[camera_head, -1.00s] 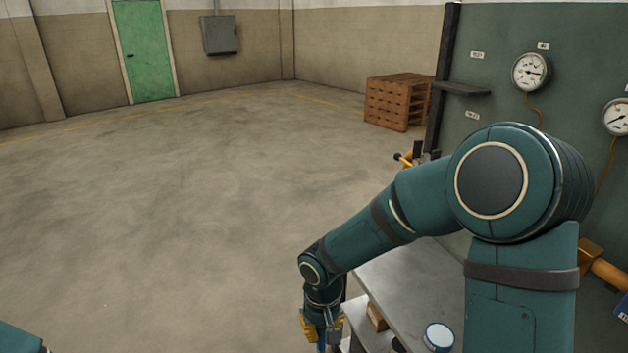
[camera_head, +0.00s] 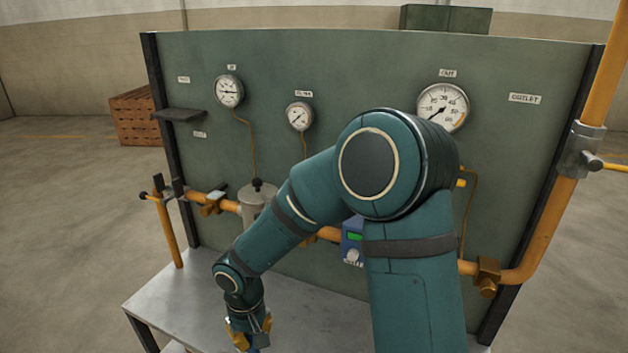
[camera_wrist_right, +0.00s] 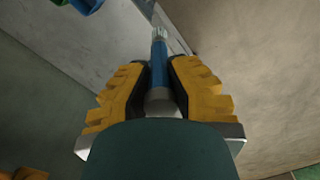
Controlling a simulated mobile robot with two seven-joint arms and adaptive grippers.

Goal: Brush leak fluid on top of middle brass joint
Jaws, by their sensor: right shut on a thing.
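My right gripper (camera_head: 248,338) is low at the front of the metal table in the head view. In the right wrist view its yellow fingers (camera_wrist_right: 158,85) are shut on a blue-handled brush (camera_wrist_right: 159,62) with a pale tip. Brass joints sit along the orange pipe: a left one (camera_head: 210,203) and a right one (camera_head: 487,273). A small brass part (camera_head: 309,240) shows between them, mostly hidden behind my right arm, so I cannot tell its full shape. My left gripper is out of view.
The green panel (camera_head: 280,75) carries gauges, including a large one (camera_head: 442,107). A blue device (camera_head: 352,242) sits near the pipe, partly behind my arm. The table top (camera_head: 190,290) is clear at its left. A brick stack (camera_head: 135,117) stands behind.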

